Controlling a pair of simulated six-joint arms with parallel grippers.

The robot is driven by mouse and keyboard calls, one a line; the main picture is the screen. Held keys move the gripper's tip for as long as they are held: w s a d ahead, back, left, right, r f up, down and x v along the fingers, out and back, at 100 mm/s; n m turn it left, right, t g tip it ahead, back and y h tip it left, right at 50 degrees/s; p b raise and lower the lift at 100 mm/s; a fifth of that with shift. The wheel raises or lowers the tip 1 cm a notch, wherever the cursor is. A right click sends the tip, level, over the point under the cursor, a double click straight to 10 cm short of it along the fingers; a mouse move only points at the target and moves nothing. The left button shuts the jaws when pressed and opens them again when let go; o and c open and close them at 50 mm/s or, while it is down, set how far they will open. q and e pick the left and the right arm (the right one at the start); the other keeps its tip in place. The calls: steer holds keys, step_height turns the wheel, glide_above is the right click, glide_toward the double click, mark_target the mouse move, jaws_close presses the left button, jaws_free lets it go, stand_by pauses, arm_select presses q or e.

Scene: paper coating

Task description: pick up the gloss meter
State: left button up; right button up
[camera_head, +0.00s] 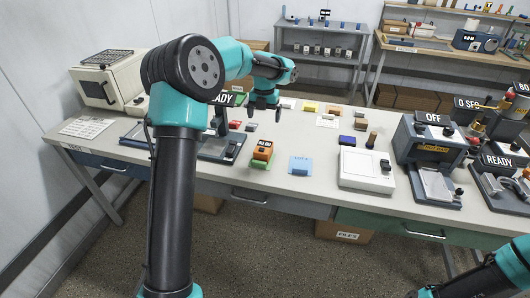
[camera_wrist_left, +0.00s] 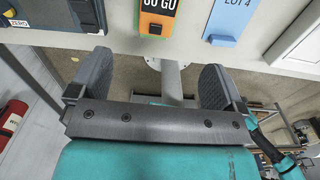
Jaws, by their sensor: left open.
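The gloss meter looks to be the small orange box (camera_head: 263,149) with a dark display, standing on a green base near the table's front middle. In the left wrist view an orange and green device (camera_wrist_left: 148,18) with a black display sits at the top edge, partly cut off. My left gripper (camera_head: 265,108) hangs above the table, apart from the box and higher in the head view. Its two dark fingers (camera_wrist_left: 155,85) are wide apart with nothing between them. Part of my right arm shows at the bottom right corner of the head view; its gripper does not show.
A blue LOT card (camera_head: 301,165) lies right of the orange box, and a white flat device (camera_head: 366,170) stands further right. A dark plate device (camera_head: 222,146) is to its left. A grey OFF machine (camera_head: 430,145) stands at the right. The table (camera_head: 322,187) is bare in front.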

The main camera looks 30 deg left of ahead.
mark_target(264, 146)
arm_select(q)
step_height(264, 146, down, 12)
steer(key=shift+f, duration=0.1)
stand_by(0.5)
steer(key=shift+s+f, duration=0.15)
steer(key=shift+f, duration=2.5)
steer(key=c, duration=1.3)
steer(key=shift+r, duration=0.1)
